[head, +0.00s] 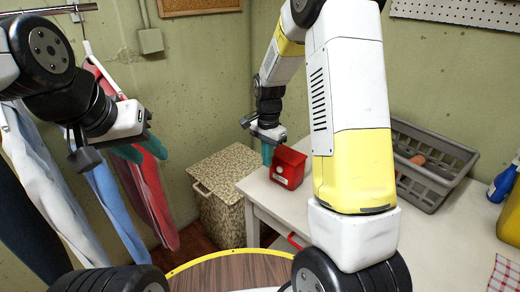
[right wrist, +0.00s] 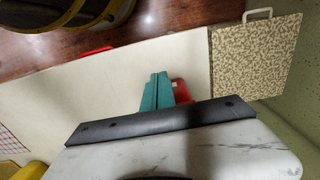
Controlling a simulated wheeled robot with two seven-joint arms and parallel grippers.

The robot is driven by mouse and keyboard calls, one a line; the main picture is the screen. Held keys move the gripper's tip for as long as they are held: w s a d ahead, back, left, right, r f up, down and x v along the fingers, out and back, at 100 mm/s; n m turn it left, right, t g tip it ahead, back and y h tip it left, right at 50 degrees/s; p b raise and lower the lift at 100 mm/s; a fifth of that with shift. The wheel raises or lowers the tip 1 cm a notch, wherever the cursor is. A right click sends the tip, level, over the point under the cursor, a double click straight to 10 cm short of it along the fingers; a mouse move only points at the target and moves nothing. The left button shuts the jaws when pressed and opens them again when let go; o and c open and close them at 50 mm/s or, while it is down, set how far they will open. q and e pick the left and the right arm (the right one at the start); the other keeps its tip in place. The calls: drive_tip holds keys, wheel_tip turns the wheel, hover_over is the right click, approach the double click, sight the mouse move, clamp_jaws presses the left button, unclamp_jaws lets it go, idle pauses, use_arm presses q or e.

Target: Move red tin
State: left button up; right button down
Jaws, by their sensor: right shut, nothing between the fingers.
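The red tin (head: 289,167) is a small house-shaped box with a pale round mark on its front. It stands upright on the left end of the white table (head: 276,199). My right gripper (head: 267,154) is shut and empty, its teal fingers close beside the tin's left side; I cannot tell if they touch. In the right wrist view the teal fingers (right wrist: 157,92) are together and partly hide the red tin (right wrist: 181,91). My left gripper (head: 141,150) hangs in front of the clothes at the left, its teal fingers apart and empty.
A patterned hamper (head: 222,195) stands left of the table. A grey crate (head: 425,190) sits on the table at the right, with a blue bottle (head: 504,184) beyond it. Clothes (head: 110,185) hang at the left. A round wood-topped surface (head: 220,272) with a yellow rim is in front.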

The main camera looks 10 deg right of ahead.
sight(287, 169)
wheel_tip(287, 169, down, 8)
drive_tip(key=shift+r, duration=0.2)
drive_tip(key=shift+w+d+r, duration=0.1)
drive_tip(key=shift+w+d, duration=0.7)
drive_tip(key=shift+d, duration=0.3)
drive_tip(key=shift+w+d, duration=0.4)
drive_tip(key=shift+d, duration=0.1)
